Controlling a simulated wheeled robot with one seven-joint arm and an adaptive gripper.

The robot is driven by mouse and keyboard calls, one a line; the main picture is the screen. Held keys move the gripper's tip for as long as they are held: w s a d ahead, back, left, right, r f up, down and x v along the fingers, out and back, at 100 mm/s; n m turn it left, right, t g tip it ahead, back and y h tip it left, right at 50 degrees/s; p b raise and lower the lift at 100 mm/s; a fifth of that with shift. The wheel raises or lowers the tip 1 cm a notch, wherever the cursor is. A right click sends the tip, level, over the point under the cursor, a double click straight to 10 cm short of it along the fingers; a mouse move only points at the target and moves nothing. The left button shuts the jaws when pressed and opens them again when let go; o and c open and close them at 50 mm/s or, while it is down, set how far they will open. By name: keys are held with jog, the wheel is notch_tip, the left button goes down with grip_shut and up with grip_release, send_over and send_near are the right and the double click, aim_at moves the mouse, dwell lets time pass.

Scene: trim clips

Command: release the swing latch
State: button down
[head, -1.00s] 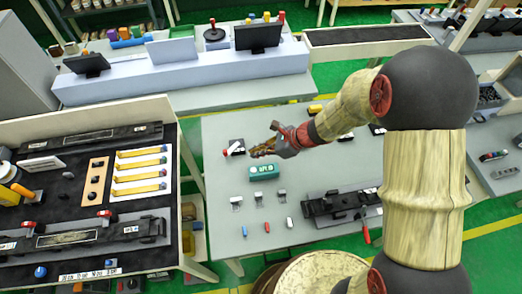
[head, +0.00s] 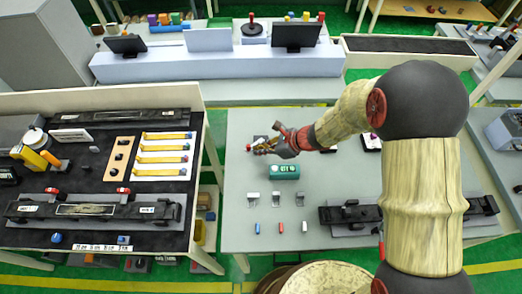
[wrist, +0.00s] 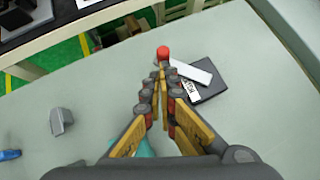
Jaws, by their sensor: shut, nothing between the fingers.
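The swing latch is a black plate (wrist: 208,87) with a white lever (wrist: 193,71) and a red knob (wrist: 163,52) at the lever's end. In the wrist view the lever lies slanted across the plate, with its knob beyond the plate's edge. My gripper (wrist: 160,76) is shut and empty, its tips beside the lever just short of the knob. Whether they touch it I cannot tell. In the head view my gripper (head: 262,149) partly covers the latch, and the red knob (head: 249,147) shows at its left.
A teal box (head: 285,171) stands close in front of my gripper on the grey table (head: 240,215). Several small clips and coloured pieces lie nearer the front. A black rail fixture (head: 345,214) is at the right. A dark-topped bench (head: 90,165) stands left across a gap.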

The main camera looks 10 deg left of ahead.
aim_at(249, 146)
jog(key=shift+a+f+m+t+b, duration=0.1)
jog(key=shift+a+m+t+b, duration=0.55)
jog(key=shift+b, duration=0.75)
jog(key=m+t+b, duration=0.1)
jog(key=b, duration=0.1)
jog(key=a+m+h+b, duration=0.1)
jog(key=b, duration=0.1)
jog(key=shift+f+m+t, duration=0.2)
jog(key=shift+m+t, duration=0.05)
jog(key=shift+t, duration=0.1)
jog(key=shift+a+r+m+t+h+b, duration=0.1)
jog(key=shift+a+m+t+h+b, duration=0.3)
jog(key=shift+m+b, duration=0.55)
jog(key=shift+w+a+r+b, duration=0.2)
jog(key=shift+w+a+b, duration=0.25)
jog(key=shift+a+b, duration=0.2)
